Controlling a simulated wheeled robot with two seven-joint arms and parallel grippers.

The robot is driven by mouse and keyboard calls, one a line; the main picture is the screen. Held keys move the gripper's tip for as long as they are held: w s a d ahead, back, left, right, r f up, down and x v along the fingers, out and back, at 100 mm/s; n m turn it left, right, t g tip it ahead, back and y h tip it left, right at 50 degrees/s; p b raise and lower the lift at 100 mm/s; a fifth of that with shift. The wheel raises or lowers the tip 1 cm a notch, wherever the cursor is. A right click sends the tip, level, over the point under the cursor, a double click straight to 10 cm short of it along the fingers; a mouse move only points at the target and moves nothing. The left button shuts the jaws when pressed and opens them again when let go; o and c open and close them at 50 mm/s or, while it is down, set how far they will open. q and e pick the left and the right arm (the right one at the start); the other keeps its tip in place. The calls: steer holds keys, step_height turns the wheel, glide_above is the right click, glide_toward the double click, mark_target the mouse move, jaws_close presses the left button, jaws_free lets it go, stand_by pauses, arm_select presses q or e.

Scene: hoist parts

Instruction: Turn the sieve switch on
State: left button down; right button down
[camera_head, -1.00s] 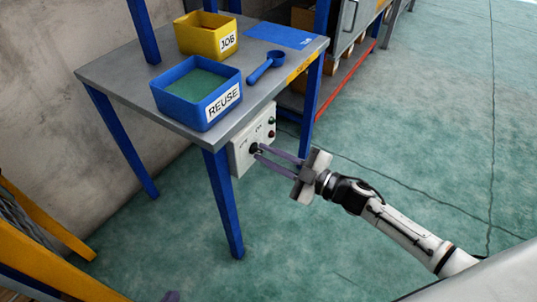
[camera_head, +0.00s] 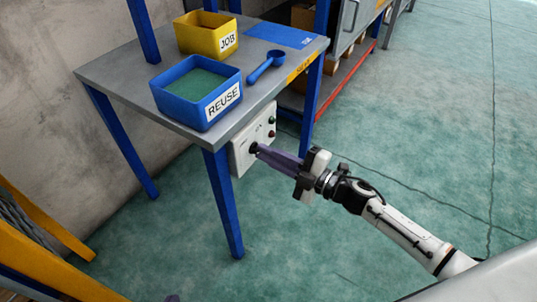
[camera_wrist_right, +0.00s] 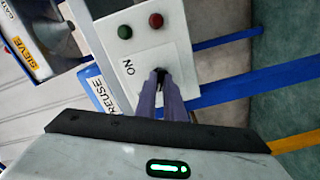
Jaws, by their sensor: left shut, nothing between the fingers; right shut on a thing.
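The white switch box (camera_head: 252,138) is fixed below the front edge of the metal table, and it also shows in the wrist view (camera_wrist_right: 178,47). Its black knob (camera_wrist_right: 160,72) sits on its face beside the printed word ON. My right gripper (camera_head: 256,150) is shut on the knob, with its purple fingers (camera_wrist_right: 161,84) pinching it and hiding part of it. The knob's exact angle is hard to read. My left gripper (camera_head: 172,297) shows only as purple fingertips at the bottom edge of the head view, away from the box.
A green button (camera_wrist_right: 125,31) and a red button (camera_wrist_right: 155,20) sit on the box near the knob. On the table stand a blue REUSE bin (camera_head: 188,112), a yellow JOB bin (camera_head: 200,44) and a blue scoop (camera_head: 267,66). A blue table leg (camera_head: 223,200) stands left of the box.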

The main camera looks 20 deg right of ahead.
arm_select(q)
steer(key=d+f+b, duration=0.1)
steer(key=w+d+m+g+b, duration=0.1)
steer(key=b, duration=0.1)
steer(key=shift+f+h, duration=0.3)
steer(key=shift+f, duration=0.05)
arm_select(e)
steer(key=n, duration=1)
steer(key=shift+n, duration=0.3)
arm_select(q)
steer(key=shift+w+d+r, duration=0.1)
steer(key=shift+w+d, duration=0.05)
arm_select(e)
steer(key=shift+n, duration=0.3)
steer(key=c, duration=1.9)
jaws_free()
steer(key=shift+r, duration=0.1)
steer(key=shift+o, duration=0.2)
steer(key=shift+s, duration=0.1)
